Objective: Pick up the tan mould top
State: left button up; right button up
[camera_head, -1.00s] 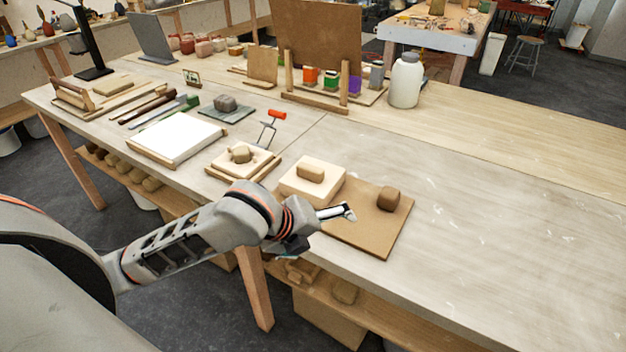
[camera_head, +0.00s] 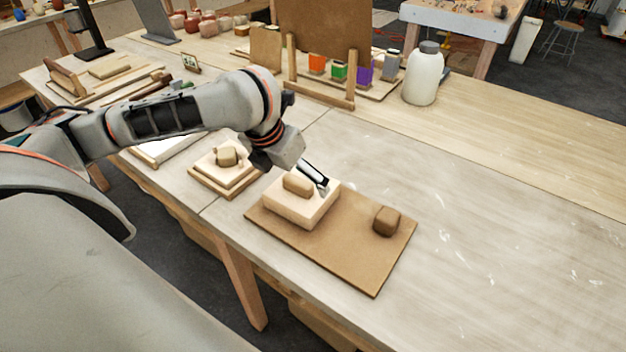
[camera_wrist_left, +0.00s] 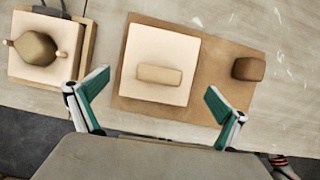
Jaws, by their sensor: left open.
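A pale square mould block (camera_head: 300,211) lies on a brown board, with a tan oblong piece (camera_head: 296,183) on top of it. I cannot tell whether block and piece are one part. In the left wrist view the block (camera_wrist_left: 150,60) and the oblong piece (camera_wrist_left: 160,75) lie ahead of my left gripper (camera_wrist_left: 158,80). Its green-lined fingers are spread wide, to the left and right of the oblong piece. In the head view my left gripper (camera_head: 318,180) is above the block's far right side, open and empty. My right gripper is out of view.
The brown board (camera_head: 340,260) also carries a brown lump (camera_head: 387,220) at its right. Another mould (camera_head: 222,168) with a lump in it stands to the left. A white jar (camera_head: 422,75) and an upright rack (camera_head: 320,90) stand behind. The table's right side is clear.

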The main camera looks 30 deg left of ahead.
aim_at(295, 183)
pick_arm(q)
jog(key=shift+w+f, duration=0.2)
jog(key=shift+f, duration=0.2)
jog(key=shift+f+b, duration=0.4)
jog(key=shift+f, duration=0.35)
jog(key=shift+w+f, duration=0.15)
jog(key=shift+f, duration=0.2)
jog(key=b+x, duration=0.1)
jog(key=x, duration=0.2)
jog(key=shift+w+f, duration=0.5)
jog(key=shift+f, duration=0.1)
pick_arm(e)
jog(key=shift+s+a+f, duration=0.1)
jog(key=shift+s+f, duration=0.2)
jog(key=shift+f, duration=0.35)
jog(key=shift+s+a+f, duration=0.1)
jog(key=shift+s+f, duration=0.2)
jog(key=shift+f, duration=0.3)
pick_arm(q)
jog(key=c, duration=1)
jog(key=shift+r, duration=0.1)
jog(key=c, duration=0.5)
jog(key=shift+r, duration=0.1)
